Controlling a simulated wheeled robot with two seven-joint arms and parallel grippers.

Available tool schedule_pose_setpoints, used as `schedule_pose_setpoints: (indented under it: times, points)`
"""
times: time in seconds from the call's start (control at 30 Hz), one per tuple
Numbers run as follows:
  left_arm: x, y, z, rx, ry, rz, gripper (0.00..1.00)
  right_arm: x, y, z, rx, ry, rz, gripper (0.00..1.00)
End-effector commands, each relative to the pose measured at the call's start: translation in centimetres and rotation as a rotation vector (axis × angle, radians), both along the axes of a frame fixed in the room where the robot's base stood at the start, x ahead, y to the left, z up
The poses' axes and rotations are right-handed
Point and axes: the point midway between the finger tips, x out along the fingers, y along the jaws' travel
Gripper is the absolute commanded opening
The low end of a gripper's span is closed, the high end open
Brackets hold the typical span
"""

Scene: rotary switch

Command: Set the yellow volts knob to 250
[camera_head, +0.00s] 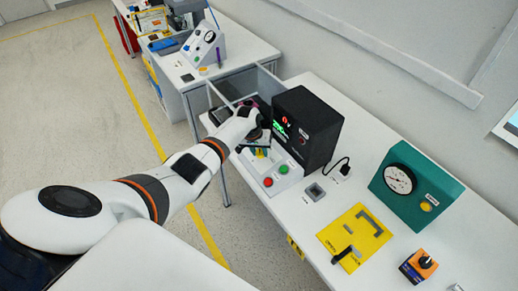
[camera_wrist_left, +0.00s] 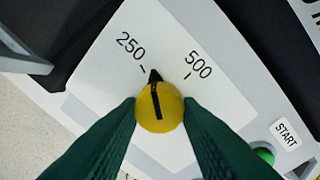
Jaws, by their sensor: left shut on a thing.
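The yellow volts knob (camera_wrist_left: 158,110) sits on a white panel (camera_wrist_left: 100,80) in the left wrist view. Its black pointer points up and slightly left, between the 250 tick and the 500 tick, closer to 250. My left gripper (camera_wrist_left: 158,112) is shut on the knob, with one dark green finger touching each side. In the head view my left gripper (camera_head: 258,150) is over the panel in front of a black box, and its hand mostly hides the knob there. My right gripper is not in view.
A black box with a lit display (camera_head: 306,130) stands behind the panel. A green button (camera_head: 283,169) and a red button (camera_head: 268,182) are close by. A yellow plate (camera_head: 354,237), a teal gauge box (camera_head: 418,185) and an orange knob box (camera_head: 418,265) stand to the right.

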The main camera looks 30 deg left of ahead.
Motion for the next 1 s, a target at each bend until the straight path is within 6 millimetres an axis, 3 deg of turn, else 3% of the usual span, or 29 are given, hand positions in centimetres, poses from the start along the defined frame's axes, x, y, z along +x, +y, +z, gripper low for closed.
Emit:
schedule_pose_setpoints:
  times: [0.43, 1.0]
  points:
    - [0.07, -0.02, 0.07, -0.068, 0.028, 0.227, 0.09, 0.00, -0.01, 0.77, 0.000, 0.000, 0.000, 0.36]
    - [0.06, 0.04, 0.02, -0.078, 0.032, 0.265, 0.09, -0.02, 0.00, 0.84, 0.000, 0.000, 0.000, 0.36]
